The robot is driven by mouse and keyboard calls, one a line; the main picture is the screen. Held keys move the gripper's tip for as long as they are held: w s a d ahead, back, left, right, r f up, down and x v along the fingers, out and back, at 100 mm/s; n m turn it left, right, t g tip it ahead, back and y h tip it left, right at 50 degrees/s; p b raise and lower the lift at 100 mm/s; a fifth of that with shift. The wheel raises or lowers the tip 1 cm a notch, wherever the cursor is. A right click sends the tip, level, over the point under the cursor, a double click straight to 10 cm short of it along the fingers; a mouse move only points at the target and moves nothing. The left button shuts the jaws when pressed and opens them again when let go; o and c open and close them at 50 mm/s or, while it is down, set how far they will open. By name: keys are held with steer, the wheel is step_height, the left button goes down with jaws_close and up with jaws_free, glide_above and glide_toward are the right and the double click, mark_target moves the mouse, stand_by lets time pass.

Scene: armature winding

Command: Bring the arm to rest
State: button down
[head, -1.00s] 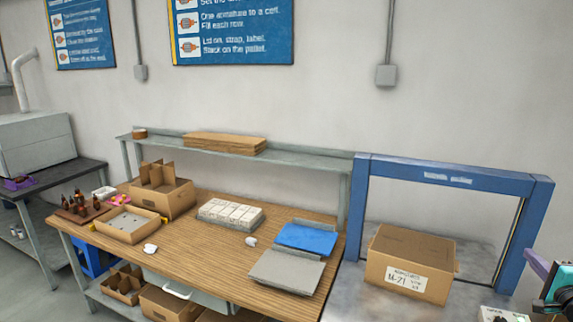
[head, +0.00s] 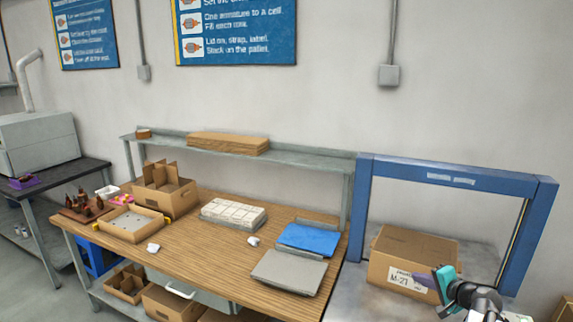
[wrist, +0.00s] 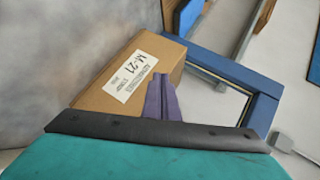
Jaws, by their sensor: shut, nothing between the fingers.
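My gripper (head: 442,284) is at the lower right of the head view, in front of the labelled cardboard box (head: 414,256). It covers part of the box's label. In the wrist view the shut purple fingers (wrist: 160,98) stand together with nothing held, and the box (wrist: 124,82) with its M-21 label lies beyond them. I cannot tell the exact gap between gripper and box. Part of my arm shows at the lower right edge of the head view.
A blue strapping frame (head: 455,178) stands around the box on a metal table. Left of it is a wooden workbench (head: 205,258) with a divided carton (head: 164,190), white blocks (head: 233,213) and blue (head: 309,239) and grey sheets (head: 290,271). A shelf (head: 300,162) runs behind.

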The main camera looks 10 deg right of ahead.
steer(key=w+a+f+n+g+y, duration=0.1)
steer(key=a+f+n+g, duration=0.1)
steer(key=a+f, duration=0.45)
steer(key=w+a+f+n+g+y, duration=0.1)
steer(key=a+f+n+g, duration=0.15)
steer(key=a, duration=0.75)
steer(key=w+a+f+n+g+y, duration=0.1)
steer(key=a+f+n+g, duration=0.15)
steer(key=a+f, duration=0.45)
steer(key=s+a+f+n+g+h, duration=0.25)
steer(key=s+a+f+n, duration=0.2)
steer(key=a, duration=0.45)
steer(key=s+a+f+n+g+h, duration=0.1)
steer(key=s+a+f+n+g, duration=0.3)
steer(key=a, duration=0.6)
steer(key=s+f+g+b, duration=0.1)
steer(key=s+f+b, duration=0.5)
steer(key=s+f, duration=0.3)
steer(key=s+f+g+b, duration=0.2)
steer(key=s+f+b, duration=0.4)
steer(key=f, duration=0.9)
steer(key=s+f+g+b, duration=0.1)
steer(key=s+f+b, duration=0.5)
steer(key=s+f, duration=0.5)
steer(key=shift+x, duration=1.05)
